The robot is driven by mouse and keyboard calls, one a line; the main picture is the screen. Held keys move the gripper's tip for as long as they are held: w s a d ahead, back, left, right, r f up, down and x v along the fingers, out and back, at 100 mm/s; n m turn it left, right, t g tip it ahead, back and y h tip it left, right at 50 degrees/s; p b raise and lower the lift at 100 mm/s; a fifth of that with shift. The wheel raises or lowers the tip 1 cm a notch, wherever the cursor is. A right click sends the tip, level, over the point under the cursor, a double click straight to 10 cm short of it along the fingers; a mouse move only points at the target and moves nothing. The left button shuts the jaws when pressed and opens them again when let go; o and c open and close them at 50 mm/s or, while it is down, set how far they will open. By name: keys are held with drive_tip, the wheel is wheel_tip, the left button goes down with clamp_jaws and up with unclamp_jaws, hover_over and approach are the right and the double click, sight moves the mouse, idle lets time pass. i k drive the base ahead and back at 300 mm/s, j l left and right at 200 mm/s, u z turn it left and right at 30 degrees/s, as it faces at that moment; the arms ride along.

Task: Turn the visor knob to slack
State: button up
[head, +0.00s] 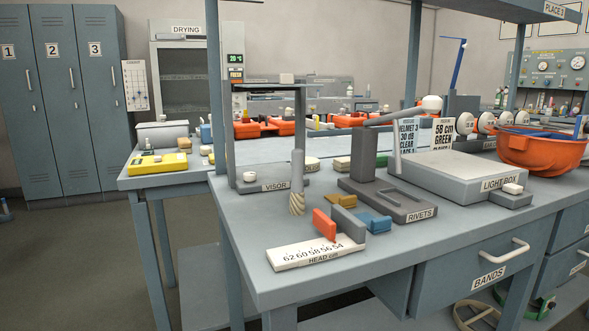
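The visor stand stands at the left end of the near bench. Its grey base (290,181) carries a VISOR label. A small round white knob (249,177) sits at the left of the base, beside the label. Any pointer or slack marking on the knob is too small to read. My gripper does not show in this view, so its place relative to the knob cannot be told.
A grey cylinder with a striped lower end (297,182) stands just right of the visor base. A bench post (220,100) rises at its left. The HEAD cm gauge (316,254), RIVETS block (408,208) and LIGHT BOX (460,172) stand in front and right.

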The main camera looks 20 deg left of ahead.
sight(250, 177)
drive_tip(key=j+z, duration=0.25)
drive_tip(key=j, duration=0.2)
drive_tip(key=k+j+z, duration=0.1)
drive_tip(key=j+z, duration=0.15)
drive_tip(key=j, duration=0.15)
drive_tip(key=k+j+z, duration=0.2)
drive_tip(key=j, duration=0.25)
drive_tip(key=j+z, duration=0.25)
drive_tip(key=j, duration=0.15)
